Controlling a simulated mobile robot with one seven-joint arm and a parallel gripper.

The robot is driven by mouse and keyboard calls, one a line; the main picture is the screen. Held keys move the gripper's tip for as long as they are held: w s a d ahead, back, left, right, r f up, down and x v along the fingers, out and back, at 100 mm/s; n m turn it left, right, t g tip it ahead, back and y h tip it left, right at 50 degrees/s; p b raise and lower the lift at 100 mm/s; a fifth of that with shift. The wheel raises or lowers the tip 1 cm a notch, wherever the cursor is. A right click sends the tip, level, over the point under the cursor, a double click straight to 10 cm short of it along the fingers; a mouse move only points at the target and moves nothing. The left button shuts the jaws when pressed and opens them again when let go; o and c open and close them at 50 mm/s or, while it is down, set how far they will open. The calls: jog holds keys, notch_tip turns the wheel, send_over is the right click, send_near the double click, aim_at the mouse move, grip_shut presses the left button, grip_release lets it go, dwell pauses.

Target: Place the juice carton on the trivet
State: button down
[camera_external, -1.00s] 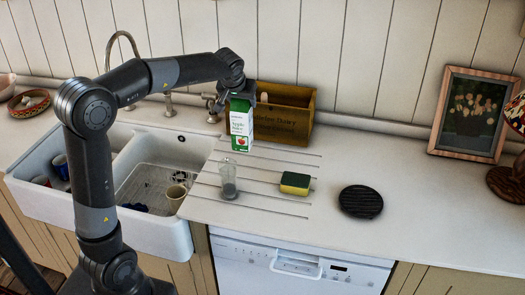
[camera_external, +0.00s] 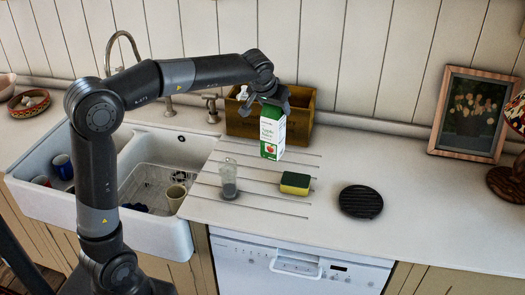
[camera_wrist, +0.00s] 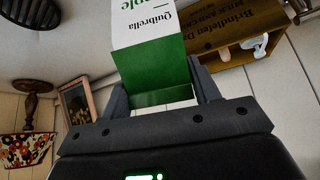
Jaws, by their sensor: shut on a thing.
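The green and white juice carton (camera_external: 271,133) is held in my gripper (camera_external: 274,98) in the external view, a little tilted. It seems to hang just above the counter, in front of the wooden box. In the wrist view the carton (camera_wrist: 155,50) sits between the two fingers of my gripper (camera_wrist: 165,93), which are shut on its green end. The trivet (camera_external: 361,202), a round black ribbed disc, lies flat and bare on the counter to the right of the carton. Part of it also shows in the wrist view (camera_wrist: 35,12) at the top left corner.
A yellow and green sponge (camera_external: 295,183) lies between carton and trivet, nearer the front. A clear glass shaker (camera_external: 229,180) stands to its left. The wooden box (camera_external: 302,118) is behind the carton. A picture frame (camera_external: 470,113) and lamp stand right. Counter around the trivet is clear.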

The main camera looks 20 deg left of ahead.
jog(key=s+d+r+m+g+h, duration=0.15)
jog(key=s+d+m, duration=0.35)
jog(key=s+d, duration=0.75)
jog(key=s+d+r+m+g+h, duration=0.1)
jog(key=s+d+m+g+h, duration=0.4)
jog(key=d, duration=1.2)
jog(key=w+a+f+t+y, duration=0.1)
jog(key=w+f+t+y, duration=0.1)
jog(key=w+f, duration=0.7)
jog(key=shift+w+a+f+m, duration=0.2)
jog(key=shift+w+f+m, duration=0.15)
jog(key=shift+f, duration=0.8)
jog(key=shift+f+t, duration=0.1)
jog(key=shift+t, duration=0.15)
jog(key=shift+c, duration=2.4)
grip_release()
jog(key=shift+f, duration=0.1)
